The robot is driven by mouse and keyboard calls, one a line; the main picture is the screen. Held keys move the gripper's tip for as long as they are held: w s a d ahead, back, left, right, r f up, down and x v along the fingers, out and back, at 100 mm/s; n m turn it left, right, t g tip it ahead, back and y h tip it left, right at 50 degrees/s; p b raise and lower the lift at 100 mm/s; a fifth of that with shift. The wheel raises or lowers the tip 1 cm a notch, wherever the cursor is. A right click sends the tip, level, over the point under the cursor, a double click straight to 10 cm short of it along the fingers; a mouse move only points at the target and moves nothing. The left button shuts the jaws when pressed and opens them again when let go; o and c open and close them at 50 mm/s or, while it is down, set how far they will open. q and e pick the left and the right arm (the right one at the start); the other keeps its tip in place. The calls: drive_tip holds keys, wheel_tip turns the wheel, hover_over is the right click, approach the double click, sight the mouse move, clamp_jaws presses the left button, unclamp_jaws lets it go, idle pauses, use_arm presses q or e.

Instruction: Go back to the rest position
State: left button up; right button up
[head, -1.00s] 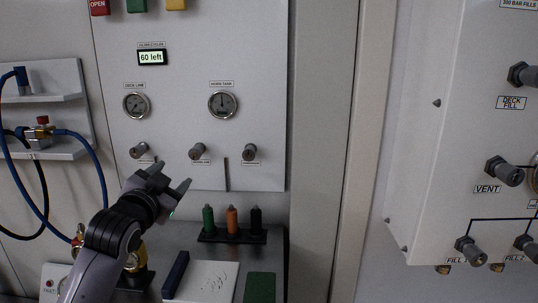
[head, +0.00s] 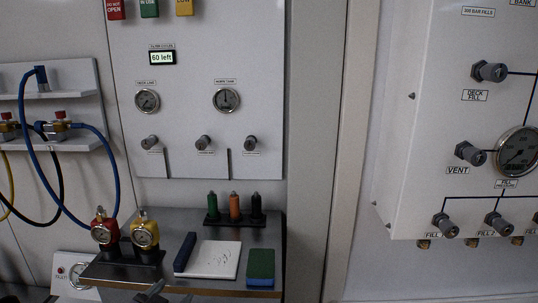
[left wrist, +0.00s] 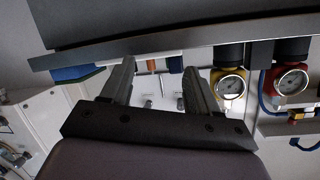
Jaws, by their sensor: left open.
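My left gripper (head: 155,291) shows only in part at the bottom edge of the head view, low at the front edge of the shelf (head: 215,285). In the left wrist view my left gripper (left wrist: 160,82) has its two fingers spread with nothing between them. The wrist picture is upside down, with the dark shelf edge (left wrist: 150,52) running close across it. Most of my left arm is out of the head view. My right gripper is not in view.
The shelf carries a red regulator (head: 103,230), a yellow regulator (head: 145,228), a white pad (head: 212,262), a green sponge (head: 261,262) and a rack of coloured markers (head: 234,208). Blue hoses (head: 112,165) hang at left. A valve panel (head: 420,150) juts out at right.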

use_arm(q)
drive_tip(key=s+f+n+g, duration=0.1)
drive_tip(key=s+f+g, duration=0.1)
drive_tip(key=s+f, duration=0.7)
drive_tip(key=s+f+n+g, duration=0.1)
drive_tip(key=s+f+n, duration=0.1)
drive_tip(key=s+f, duration=0.6)
drive_tip(key=s, duration=0.7)
drive_tip(key=shift+d+f+g, duration=0.15)
drive_tip(key=shift+f+g, duration=0.25)
